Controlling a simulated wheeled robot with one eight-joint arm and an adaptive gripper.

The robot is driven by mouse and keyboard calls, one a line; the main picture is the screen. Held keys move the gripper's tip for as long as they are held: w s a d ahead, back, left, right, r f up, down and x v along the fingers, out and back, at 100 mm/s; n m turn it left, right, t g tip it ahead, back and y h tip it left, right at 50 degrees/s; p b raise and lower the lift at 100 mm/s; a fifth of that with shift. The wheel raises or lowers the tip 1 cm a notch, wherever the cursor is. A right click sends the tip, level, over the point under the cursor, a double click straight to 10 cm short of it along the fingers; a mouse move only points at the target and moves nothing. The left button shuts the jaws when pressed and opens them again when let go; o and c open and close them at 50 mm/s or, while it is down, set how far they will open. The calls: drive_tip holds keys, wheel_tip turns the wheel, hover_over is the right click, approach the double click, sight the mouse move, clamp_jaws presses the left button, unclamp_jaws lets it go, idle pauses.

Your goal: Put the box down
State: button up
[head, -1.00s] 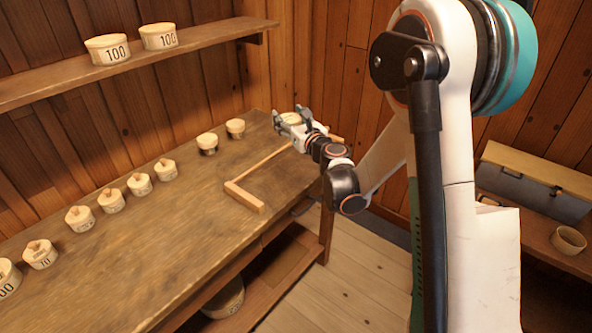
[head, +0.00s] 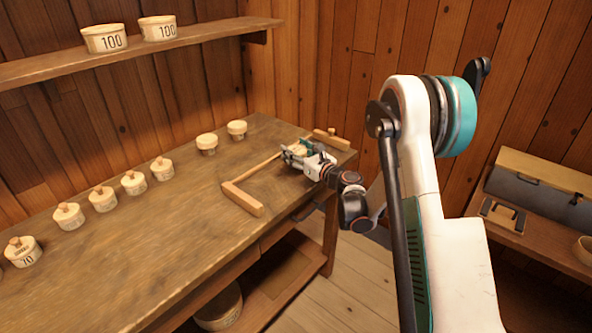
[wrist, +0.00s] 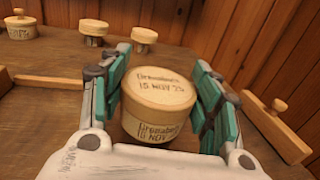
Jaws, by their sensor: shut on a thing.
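The box is a round, pale wooden box with a lid and dark lettering with a date. It fills the middle of the wrist view (wrist: 158,92). My gripper (head: 297,153) is shut on it, with teal-padded fingers on both sides. In the head view the fingers hide most of the box. It is upright and low over the right end of the workbench (head: 150,240), between two wooden bars of a low frame (head: 242,199). I cannot tell whether its base touches the bench.
Two lidded round boxes (head: 207,143) stand behind, and several knobbed ones (head: 103,199) line the bench to the left. A shelf (head: 130,62) holds two boxes marked 100. The frame's other bar (head: 331,139) lies near the wall. The bench front is clear.

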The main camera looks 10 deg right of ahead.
drive_tip(key=shift+f+b, duration=0.9)
drive_tip(key=shift+f, duration=1.8)
drive_tip(key=shift+f, duration=0.2)
drive_tip(key=o, duration=1)
drive_tip(key=shift+r, duration=0.15)
